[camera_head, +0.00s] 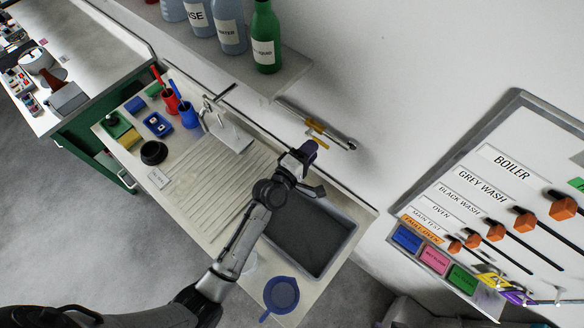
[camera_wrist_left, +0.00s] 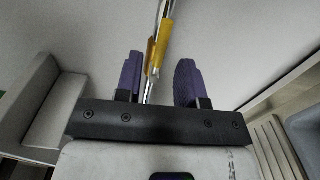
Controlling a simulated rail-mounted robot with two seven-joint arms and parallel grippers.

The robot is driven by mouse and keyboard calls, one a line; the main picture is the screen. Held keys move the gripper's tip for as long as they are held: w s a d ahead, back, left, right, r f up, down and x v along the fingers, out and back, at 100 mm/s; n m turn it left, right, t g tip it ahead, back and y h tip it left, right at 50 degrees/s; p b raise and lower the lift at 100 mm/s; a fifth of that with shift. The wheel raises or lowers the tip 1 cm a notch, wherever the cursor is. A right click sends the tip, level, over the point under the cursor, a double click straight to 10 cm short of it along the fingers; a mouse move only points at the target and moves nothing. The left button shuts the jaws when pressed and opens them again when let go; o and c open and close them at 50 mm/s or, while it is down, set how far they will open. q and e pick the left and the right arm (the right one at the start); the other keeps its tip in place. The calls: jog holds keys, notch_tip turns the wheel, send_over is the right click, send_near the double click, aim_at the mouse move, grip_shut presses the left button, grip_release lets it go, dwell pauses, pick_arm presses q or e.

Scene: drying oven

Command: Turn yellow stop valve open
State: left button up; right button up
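The yellow stop valve (camera_head: 316,127) sits on a metal pipe on the wall, under the bottle shelf. My left gripper (camera_head: 307,153) is just below the valve in the head view, with its purple fingers toward the wall. In the left wrist view, the gripper (camera_wrist_left: 159,62) is open, and the yellow valve handle (camera_wrist_left: 164,40) appears between the two purple fingers, with space on both sides. It lies roughly in line with the pipe there. I cannot tell how deep the handle is between the fingers. My right gripper is not clearly visible.
The metal pipe (camera_head: 340,138) runs along the wall. Below it stand a sink basin (camera_head: 308,238) and a ribbed drainboard (camera_head: 205,190) with a tap (camera_head: 207,112). A shelf (camera_head: 225,62) above holds bottles. A labelled board (camera_head: 470,150) hangs at right.

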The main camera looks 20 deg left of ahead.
pick_arm(q)
jog(key=b+v, duration=0.1)
jog(key=v, duration=0.8)
jog(key=shift+s, duration=0.25)
jog(key=s+f+m+g, duration=0.5)
jog(key=s+m+g, duration=0.3)
jog(key=m, duration=0.7)
jog(key=s+a+r+m+g+y+p, duration=0.1)
jog(key=s+a+r+g+y+p, duration=0.1)
jog(key=s, duration=0.6)
jog(key=s+a+r+g+y+p, duration=0.3)
jog(key=s+a+r+p, duration=0.2)
jog(key=s+p, duration=0.3)
jog(key=shift+s+r+m+g+p, duration=0.3)
jog(key=shift+s+r+m, duration=0.1)
jog(key=shift+s, duration=0.3)
